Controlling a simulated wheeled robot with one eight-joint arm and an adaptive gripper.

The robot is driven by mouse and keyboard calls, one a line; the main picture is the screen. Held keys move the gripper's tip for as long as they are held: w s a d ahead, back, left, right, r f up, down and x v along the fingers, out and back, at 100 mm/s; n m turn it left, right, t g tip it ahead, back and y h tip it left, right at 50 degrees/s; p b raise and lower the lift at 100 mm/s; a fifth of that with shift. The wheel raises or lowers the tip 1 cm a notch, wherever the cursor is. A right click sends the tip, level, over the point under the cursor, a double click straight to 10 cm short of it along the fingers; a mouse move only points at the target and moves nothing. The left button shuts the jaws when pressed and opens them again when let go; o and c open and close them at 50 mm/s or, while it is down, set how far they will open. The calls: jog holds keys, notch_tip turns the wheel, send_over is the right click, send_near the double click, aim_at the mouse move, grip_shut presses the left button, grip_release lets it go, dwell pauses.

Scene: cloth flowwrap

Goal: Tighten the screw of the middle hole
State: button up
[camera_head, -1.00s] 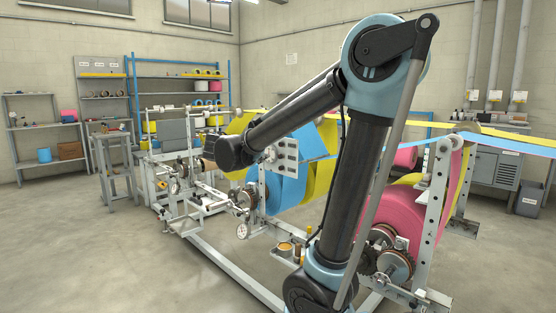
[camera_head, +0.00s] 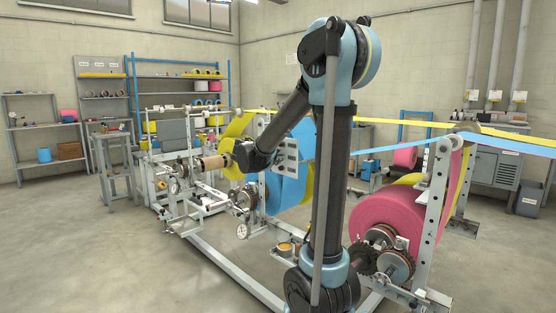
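A pale upright plate with several dark holes (camera_head: 287,158) stands on the machine frame, just right of the dark end link of my arm. Another pale upright with a column of holes (camera_head: 432,212) stands at the right, beside the pink roll. The holes are too small to tell whether a screw sits in any of them, and I cannot tell which is the middle hole of the task. My arm rises at the centre and its dark forearm slopes down left to the machine. My gripper is not visible; the far end of my arm hides it or it points away.
A pink roll (camera_head: 390,222) and blue web (camera_head: 290,185) lie close behind my arm. Yellow and blue strips stretch to the right. A tan core (camera_head: 212,162) is left of my wrist. The frame's long rail (camera_head: 235,275) runs along the floor; open floor lies left.

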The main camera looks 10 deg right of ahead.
jog(key=shift+x, duration=0.85)
